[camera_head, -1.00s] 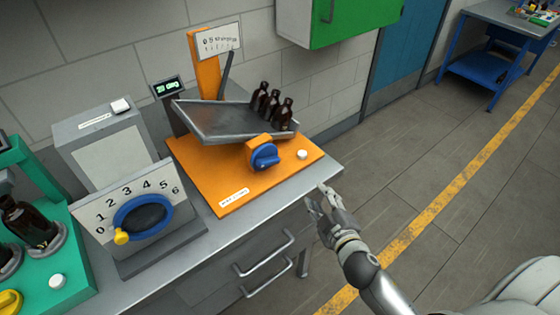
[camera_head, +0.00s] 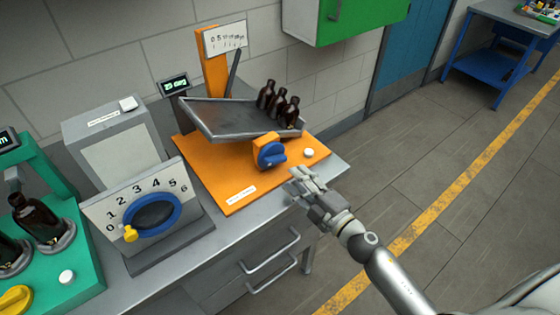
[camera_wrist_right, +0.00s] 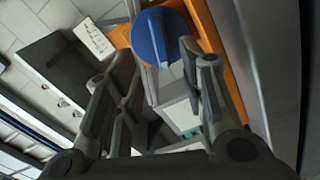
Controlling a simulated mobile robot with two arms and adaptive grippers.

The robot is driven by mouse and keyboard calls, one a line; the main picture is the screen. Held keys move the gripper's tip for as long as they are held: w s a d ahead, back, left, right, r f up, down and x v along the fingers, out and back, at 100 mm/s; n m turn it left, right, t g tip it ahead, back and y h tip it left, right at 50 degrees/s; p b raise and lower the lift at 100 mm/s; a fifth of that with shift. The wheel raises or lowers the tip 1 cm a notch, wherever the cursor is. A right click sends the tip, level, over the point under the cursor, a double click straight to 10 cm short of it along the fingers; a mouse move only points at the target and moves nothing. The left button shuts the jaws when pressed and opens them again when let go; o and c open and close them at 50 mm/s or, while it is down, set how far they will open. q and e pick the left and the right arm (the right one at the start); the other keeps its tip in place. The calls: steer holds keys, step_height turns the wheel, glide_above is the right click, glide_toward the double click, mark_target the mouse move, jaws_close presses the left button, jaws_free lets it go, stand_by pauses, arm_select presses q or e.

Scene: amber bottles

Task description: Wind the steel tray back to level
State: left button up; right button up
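The steel tray (camera_head: 222,116) sits tilted above an orange base (camera_head: 232,194). Several amber bottles (camera_head: 278,104) stand grouped at its right end and lean with it. A blue knob (camera_head: 270,154) is on an orange block at the front of the base; its face also shows in the right wrist view (camera_wrist_right: 158,38). My right gripper (camera_head: 300,178) is in front of the base's right part, apart from the knob. In the right wrist view its fingers (camera_wrist_right: 160,85) are spread and empty, with the knob beyond them. My left gripper is out of view.
A small display (camera_head: 174,84) behind the tray shows a degree reading. A white button (camera_head: 309,153) is right of the knob. Free floor lies right of the bench.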

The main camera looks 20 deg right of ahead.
mark_target(278, 162)
steer(key=p+x, duration=0.1)
steer(key=x, duration=0.7)
steer(key=shift+w+f, duration=0.1)
steer(key=shift+c, duration=0.4)
jaws_close()
